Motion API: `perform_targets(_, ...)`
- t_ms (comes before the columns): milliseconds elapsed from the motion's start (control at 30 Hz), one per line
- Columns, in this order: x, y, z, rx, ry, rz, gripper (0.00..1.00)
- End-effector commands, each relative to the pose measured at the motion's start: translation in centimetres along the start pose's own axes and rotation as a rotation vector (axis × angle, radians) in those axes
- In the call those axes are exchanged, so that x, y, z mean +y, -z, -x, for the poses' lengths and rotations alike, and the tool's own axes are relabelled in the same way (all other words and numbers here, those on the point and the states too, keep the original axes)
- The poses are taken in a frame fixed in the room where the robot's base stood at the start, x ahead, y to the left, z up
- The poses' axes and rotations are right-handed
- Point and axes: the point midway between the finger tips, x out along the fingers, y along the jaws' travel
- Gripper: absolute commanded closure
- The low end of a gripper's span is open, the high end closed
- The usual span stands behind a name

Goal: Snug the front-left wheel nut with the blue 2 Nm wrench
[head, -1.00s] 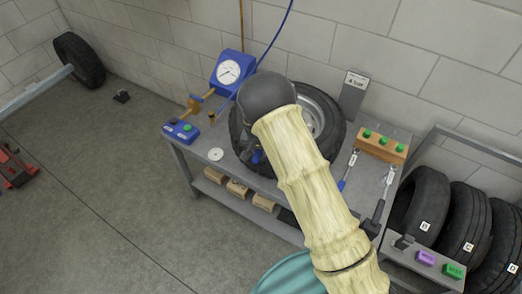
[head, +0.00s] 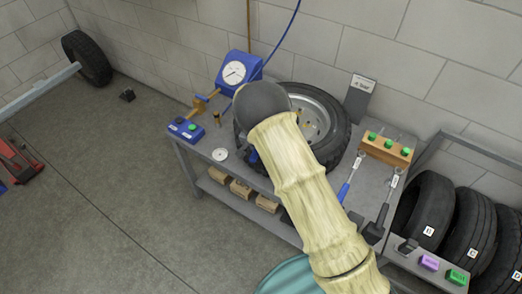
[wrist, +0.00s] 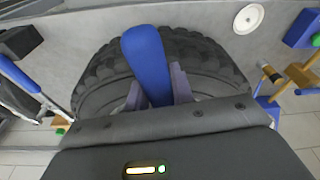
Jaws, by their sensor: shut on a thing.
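My gripper (wrist: 150,90) is shut on a blue rounded handle (wrist: 146,52), above the near side of a wheel lying on the bench. What tool the handle belongs to is hidden. A blue-handled wrench (head: 345,190) with a white tag lies on the bench, right of the wheel, apart from my gripper; it also shows at the left of the wrist view (wrist: 20,76). A wheel (head: 88,58) stands at the end of a grey beam at the far left. Its nuts cannot be made out.
The bench wheel (head: 335,110) fills the bench's middle. A black-handled wrench (head: 377,225) lies right of the blue one, near a wooden block (head: 388,150) with green knobs. A blue gauge (head: 237,72) stands at the back left. Spare tyres (head: 430,200) stand at right. The left floor is mostly open.

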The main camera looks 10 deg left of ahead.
Motion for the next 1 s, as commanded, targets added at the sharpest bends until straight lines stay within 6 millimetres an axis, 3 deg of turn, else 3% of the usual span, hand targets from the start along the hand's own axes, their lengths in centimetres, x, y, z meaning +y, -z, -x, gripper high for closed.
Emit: perform_targets(1000,-2.0,0.1,0.1,0.001,-0.013,-0.086,1.0)
